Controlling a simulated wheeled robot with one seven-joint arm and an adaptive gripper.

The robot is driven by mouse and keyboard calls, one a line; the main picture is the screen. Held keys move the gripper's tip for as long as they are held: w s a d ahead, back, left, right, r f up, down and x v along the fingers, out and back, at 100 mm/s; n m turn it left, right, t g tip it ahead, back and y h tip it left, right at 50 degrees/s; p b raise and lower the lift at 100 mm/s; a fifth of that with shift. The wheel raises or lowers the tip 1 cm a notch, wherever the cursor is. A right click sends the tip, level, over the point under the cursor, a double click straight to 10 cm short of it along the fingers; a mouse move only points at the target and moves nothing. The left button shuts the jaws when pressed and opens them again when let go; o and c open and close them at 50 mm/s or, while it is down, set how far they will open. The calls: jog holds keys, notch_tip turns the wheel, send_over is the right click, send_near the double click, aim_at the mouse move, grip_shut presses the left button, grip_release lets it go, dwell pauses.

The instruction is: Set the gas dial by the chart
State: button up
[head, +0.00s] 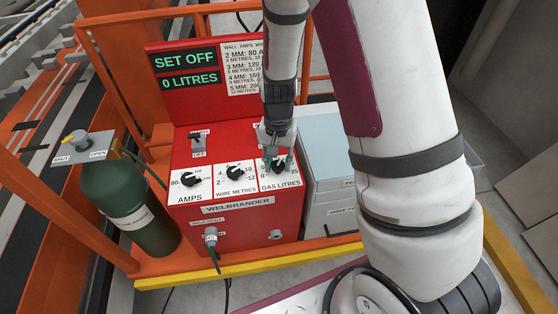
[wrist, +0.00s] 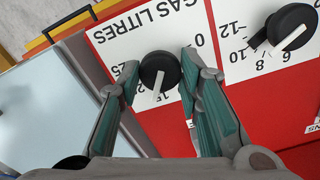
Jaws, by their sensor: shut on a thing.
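The black gas dial (head: 279,168), labelled GAS LITRES, is at the right of the red welder's sloping panel. My gripper (head: 277,158) is shut on it, one finger on each side; the wrist view shows the dial (wrist: 160,66) between the fingertips. In that upside-down view its white pointer lies near the number 15; the exact setting is hard to read. The chart (head: 240,68) on the upright red board lists wire sizes with amps and metres; my arm hides its right part. The green display (head: 188,82) reads 0 LITRES, below SET OFF.
The wire dial (head: 235,172) and amps dial (head: 190,179) sit left of the gas dial. A switch (head: 198,137) is above an OFF label. A green cylinder (head: 125,195) has a yellow valve handle (head: 75,137) on the SHUT side. A grey-white box (head: 328,175) adjoins the welder's right.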

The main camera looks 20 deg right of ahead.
aim_at(278, 164)
jog(key=m, duration=0.4)
jog(key=shift+m+p, duration=0.4)
dwell(0.4)
jog(key=o, duration=1.2)
notch_tip(278, 164, up, 12)
jog(key=shift+r, duration=0.1)
